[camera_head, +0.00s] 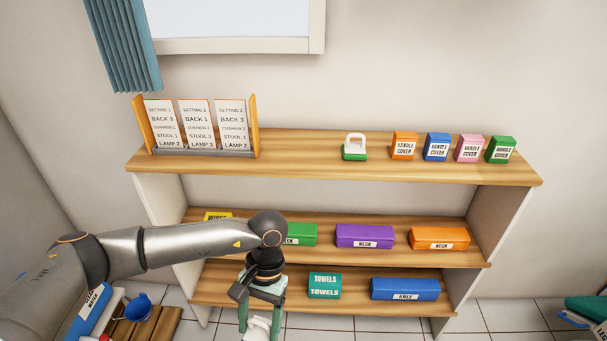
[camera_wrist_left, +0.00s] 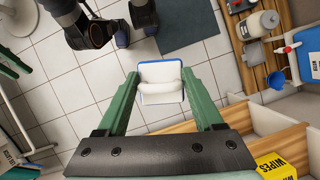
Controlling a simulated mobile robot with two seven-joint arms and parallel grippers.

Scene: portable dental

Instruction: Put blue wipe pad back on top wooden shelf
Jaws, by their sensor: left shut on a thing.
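My left gripper (camera_head: 262,318) is low in front of the shelf in the head view, its green fingers hanging down. In the left wrist view, the left gripper (camera_wrist_left: 160,95) is shut on the blue wipe pad (camera_wrist_left: 162,94), which has a white handle and blue edge. In the head view only a white part of the pad (camera_head: 257,329) shows at the bottom edge. The top wooden shelf (camera_head: 300,150) is well above the gripper. My right gripper does not show in the head view.
On the top shelf stand a sign holder (camera_head: 205,152) at left, a green wipe pad (camera_head: 354,154) and several handle cover boxes (camera_head: 437,148) at right. Bare wood lies between the holder and the green pad. Lower shelves hold a purple box (camera_head: 364,234) and a towels box (camera_head: 324,284).

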